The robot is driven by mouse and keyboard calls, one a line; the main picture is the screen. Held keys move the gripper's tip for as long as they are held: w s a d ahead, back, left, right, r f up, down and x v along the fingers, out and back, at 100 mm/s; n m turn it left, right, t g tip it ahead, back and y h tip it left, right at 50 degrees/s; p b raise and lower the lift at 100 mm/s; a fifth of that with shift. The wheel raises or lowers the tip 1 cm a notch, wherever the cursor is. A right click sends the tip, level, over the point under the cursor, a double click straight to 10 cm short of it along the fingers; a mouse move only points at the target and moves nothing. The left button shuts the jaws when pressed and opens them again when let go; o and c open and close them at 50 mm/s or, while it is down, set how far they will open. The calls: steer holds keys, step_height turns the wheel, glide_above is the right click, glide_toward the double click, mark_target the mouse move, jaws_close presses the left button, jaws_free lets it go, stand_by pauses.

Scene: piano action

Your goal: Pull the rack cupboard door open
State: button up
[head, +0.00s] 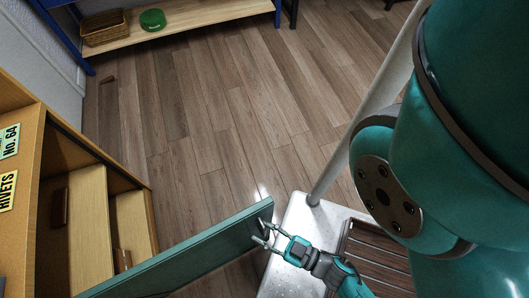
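The rack cupboard (33,150) is a wooden unit at the left in the head view, with "No. 64" and "RIVETS" labels. Its teal door (190,256) stands swung out from the cupboard, reaching right toward the picture's middle. Light wooden drawers (90,222) show behind it. My gripper (259,231) is at the door's free end, by a dark part that may be the handle. Its two fingers are spread apart with a visible gap. Whether they touch the door or the dark part is not clear.
A low shelf with blue posts stands at the top left, holding a wicker basket (103,27) and a green round object (152,19). The wooden floor (220,110) between is mostly clear.

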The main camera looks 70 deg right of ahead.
stand_by(0.4)
steer(key=s+a, duration=0.1)
steer(key=s, duration=1.1)
steer(key=shift+a, duration=0.3)
